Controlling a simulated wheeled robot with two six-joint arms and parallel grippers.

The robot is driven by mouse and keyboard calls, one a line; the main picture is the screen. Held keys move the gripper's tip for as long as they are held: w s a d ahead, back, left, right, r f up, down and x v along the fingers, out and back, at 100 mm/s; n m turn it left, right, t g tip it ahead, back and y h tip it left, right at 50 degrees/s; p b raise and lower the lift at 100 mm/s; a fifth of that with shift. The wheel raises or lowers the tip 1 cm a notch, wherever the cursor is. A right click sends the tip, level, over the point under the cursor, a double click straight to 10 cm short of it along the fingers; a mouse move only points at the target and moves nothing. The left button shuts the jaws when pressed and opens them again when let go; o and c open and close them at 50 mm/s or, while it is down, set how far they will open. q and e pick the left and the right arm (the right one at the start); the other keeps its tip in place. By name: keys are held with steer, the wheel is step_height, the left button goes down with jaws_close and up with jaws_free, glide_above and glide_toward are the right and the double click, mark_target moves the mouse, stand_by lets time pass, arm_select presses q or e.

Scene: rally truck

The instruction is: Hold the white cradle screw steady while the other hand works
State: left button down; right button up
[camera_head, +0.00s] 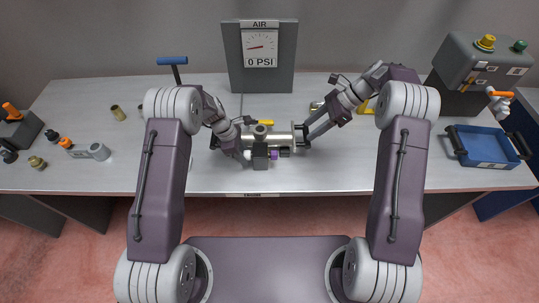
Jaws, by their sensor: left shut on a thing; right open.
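A metal cylinder assembly (280,139) lies across a dark cradle (260,153) at the middle of the bench. My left gripper (243,155) reaches in from the left and is shut at the cradle's left side. A small white part, likely the white cradle screw (248,166), shows at its fingertips; the fingers hide most of it. My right gripper (308,138) is open at the right end of the cylinder, with its fingers close to that end. I cannot tell if they touch it.
An air gauge panel (259,70) reading 0 PSI stands behind. A blue tray (486,145) and a grey box with knobs (480,65) are at the right. The bench's front middle is clear.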

steer(key=v, duration=1.2)
arm_select(q)
steer(key=c, duration=0.9)
jaws_free()
steer(key=shift+o, duration=0.2)
steer(key=shift+r, duration=0.1)
steer(key=b+v, duration=0.1)
steer(key=v, duration=0.8)
arm_select(e)
steer(key=shift+f, duration=0.8)
